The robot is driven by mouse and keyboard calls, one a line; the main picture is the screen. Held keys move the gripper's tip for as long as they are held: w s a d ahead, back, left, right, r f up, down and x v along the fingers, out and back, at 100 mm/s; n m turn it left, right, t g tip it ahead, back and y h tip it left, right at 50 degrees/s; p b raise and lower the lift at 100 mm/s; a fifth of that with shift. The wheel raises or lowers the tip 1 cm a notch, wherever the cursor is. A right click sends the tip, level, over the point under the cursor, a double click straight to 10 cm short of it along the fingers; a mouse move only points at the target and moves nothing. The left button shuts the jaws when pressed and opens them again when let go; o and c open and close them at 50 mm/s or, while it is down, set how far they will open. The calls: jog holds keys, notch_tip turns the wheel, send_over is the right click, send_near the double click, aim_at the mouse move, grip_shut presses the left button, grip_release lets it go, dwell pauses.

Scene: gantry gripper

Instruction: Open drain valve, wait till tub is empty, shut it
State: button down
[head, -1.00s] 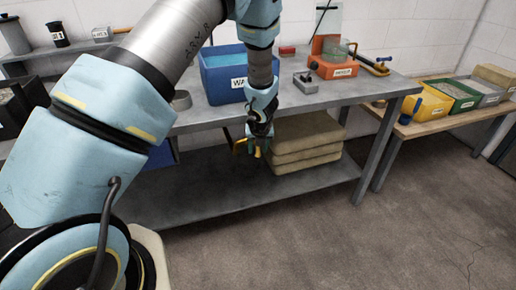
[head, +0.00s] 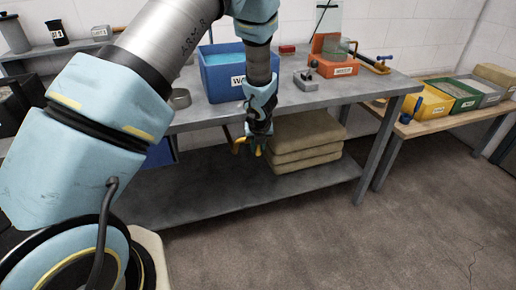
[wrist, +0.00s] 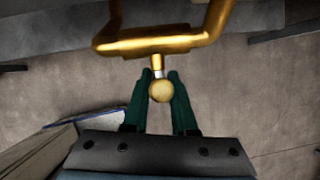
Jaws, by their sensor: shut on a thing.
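The blue tub (head: 222,82) stands on the grey workbench and holds light blue water. Its lower right side is hidden behind my arm. The brass drain valve (head: 239,145) shows just below the bench's front edge. In the wrist view its brass pipe (wrist: 150,43) crosses the top, and a short stem ends in a round knob (wrist: 161,91). My gripper (wrist: 161,78) has its green fingers shut on the knob, one on each side. In the head view my gripper (head: 257,149) is small and partly dark. Whether water flows from the valve cannot be seen.
Stacked tan sacks (head: 306,143) lie on the lower shelf (head: 230,195), right of my gripper. A blue bin (head: 160,153) below the bench is mostly hidden by my arm. An orange device (head: 333,64) stands on the bench (head: 315,95). Open floor (head: 400,220) lies in front.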

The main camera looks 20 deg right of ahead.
jog(key=shift+w+d+f+h+b, duration=0.1)
jog(key=shift+f+h+b, duration=0.45)
jog(key=shift+b, duration=3.4)
jog(key=h+b, duration=0.2)
jog(key=b, duration=0.6)
jog(key=shift+r+n+b, duration=0.2)
jog(key=shift+n+b, duration=0.1)
jog(key=shift+n, duration=0.1)
jog(key=h+b, duration=0.2)
jog(key=b, duration=0.4)
jog(key=h+b, duration=0.2)
jog(key=b, duration=0.3)
jog(key=n+h+b, duration=0.1)
jog(key=h+b, duration=0.1)
jog(key=b, duration=0.4)
jog(key=shift+f+g, duration=0.2)
jog(key=shift+g, duration=0.1)
jog(key=n+h+b, duration=0.1)
jog(key=h+b, duration=0.3)
jog(key=b, duration=0.7)
jog(key=n+h+b, duration=0.1)
jog(key=h+b, duration=0.1)
jog(key=b, duration=0.4)
jog(key=shift+r+t, duration=0.1)
jog(key=shift+t, duration=0.3)
jog(key=h+b, duration=0.1)
jog(key=b, duration=0.2)
jog(key=shift+r+n+h, duration=0.25)
jog(key=shift+r+n, duration=0.05)
jog(key=shift+r, duration=0.15)
